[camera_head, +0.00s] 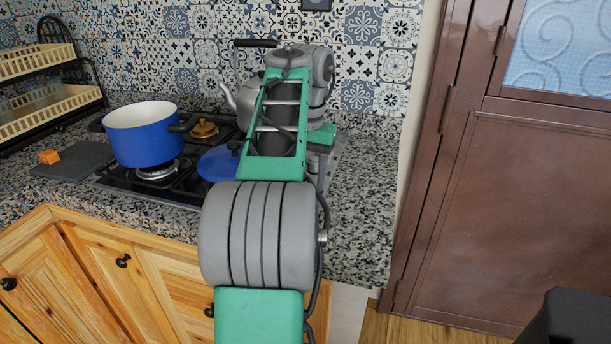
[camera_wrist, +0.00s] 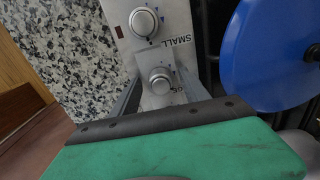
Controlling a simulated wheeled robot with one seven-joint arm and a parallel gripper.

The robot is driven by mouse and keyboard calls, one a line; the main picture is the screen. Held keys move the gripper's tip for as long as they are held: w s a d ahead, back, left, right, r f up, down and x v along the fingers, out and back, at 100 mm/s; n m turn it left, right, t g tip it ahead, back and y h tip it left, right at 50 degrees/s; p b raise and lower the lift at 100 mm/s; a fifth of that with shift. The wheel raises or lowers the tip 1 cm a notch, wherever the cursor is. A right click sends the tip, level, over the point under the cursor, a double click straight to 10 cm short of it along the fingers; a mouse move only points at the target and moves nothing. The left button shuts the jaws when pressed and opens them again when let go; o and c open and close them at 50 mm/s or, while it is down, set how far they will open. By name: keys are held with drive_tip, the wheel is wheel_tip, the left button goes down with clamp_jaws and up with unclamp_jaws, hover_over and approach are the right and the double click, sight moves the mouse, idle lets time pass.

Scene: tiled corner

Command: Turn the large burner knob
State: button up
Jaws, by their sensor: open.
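A metal control panel (camera_wrist: 165,55) holds two round silver knobs in the wrist view. The upper knob (camera_wrist: 143,22) has the word SMALL printed beside it. The lower knob (camera_wrist: 160,82) has a label beside it that is mostly hidden by my gripper, so I cannot read it in full. My gripper (camera_wrist: 157,77) is open, with one finger on each side of the lower knob. I cannot tell whether the fingers touch it.
A blue lid (camera_wrist: 262,55) lies close to the right of the panel; it also shows in the head view (camera_head: 217,164). A blue pot (camera_head: 142,143) stands on the black stove. A grey kettle (camera_head: 244,100) is behind my arm. Bare granite counter (camera_head: 365,190) lies at the right.

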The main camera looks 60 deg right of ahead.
wheel_tip(320, 180, up, 8)
drive_tip(key=p, duration=0.5)
drive_tip(key=shift+s, duration=0.15)
drive_tip(key=shift+f, duration=0.1)
drive_tip(key=shift+c, duration=0.3)
